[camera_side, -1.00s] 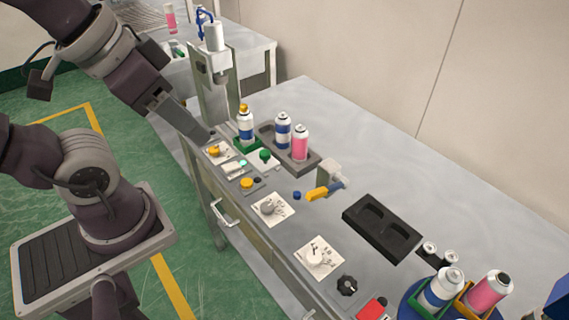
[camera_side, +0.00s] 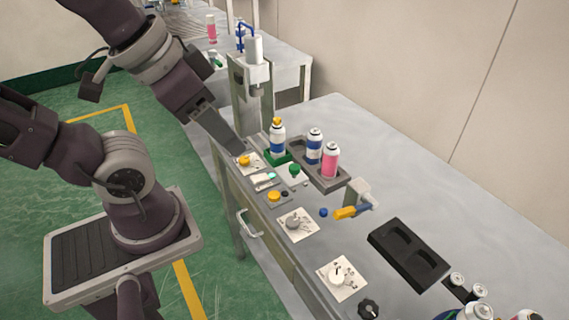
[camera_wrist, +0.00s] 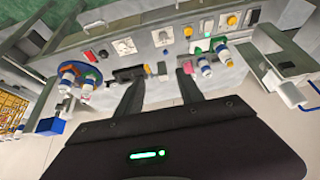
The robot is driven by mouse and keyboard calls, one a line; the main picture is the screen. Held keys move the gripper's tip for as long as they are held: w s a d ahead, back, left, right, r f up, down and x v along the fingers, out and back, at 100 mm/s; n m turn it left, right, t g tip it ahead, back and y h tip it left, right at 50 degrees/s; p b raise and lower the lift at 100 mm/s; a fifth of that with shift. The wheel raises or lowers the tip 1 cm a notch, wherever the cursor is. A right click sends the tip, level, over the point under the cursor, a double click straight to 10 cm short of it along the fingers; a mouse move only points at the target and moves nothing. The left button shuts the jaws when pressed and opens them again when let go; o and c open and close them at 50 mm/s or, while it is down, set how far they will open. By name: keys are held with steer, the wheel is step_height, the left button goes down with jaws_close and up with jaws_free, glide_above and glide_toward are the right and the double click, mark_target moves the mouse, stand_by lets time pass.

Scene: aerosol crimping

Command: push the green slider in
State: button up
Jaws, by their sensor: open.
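A green slider (camera_side: 268,157) appears as a low green base on the bench, with a white and blue can with a yellow top (camera_side: 278,138) standing upright on it. The can hides much of it. My gripper (camera_side: 238,148) is left of it, with its end by a yellow knob on the panel, apart from the slider. In the wrist view my gripper (camera_wrist: 159,76) has its two fingers spread, with nothing between them. Small green parts also show there to the right of the fingers, but I cannot tell which is the slider.
A press (camera_side: 256,70) stands behind the slider. A green knob (camera_side: 294,169) sits just in front of it. A grey tray (camera_side: 332,184) with a blue and a pink can is to its right. A black tray (camera_side: 386,238) lies farther right.

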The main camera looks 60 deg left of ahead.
stand_by(0.3)
steer(key=shift+o, duration=0.7)
steer(key=n+g, duration=0.5)
steer(key=n, duration=0.3)
glide_above(295, 167)
steer(key=f, duration=2)
steer(key=shift+s+d, duration=0.1)
steer(key=shift+d, duration=0.1)
steer(key=shift+g, duration=0.3)
steer(key=f, duration=0.7)
steer(key=shift+a+f, duration=0.2)
steer(key=shift+a, duration=0.1)
steer(key=shift+f, duration=0.55)
jaws_close()
steer(key=shift+r, duration=0.1)
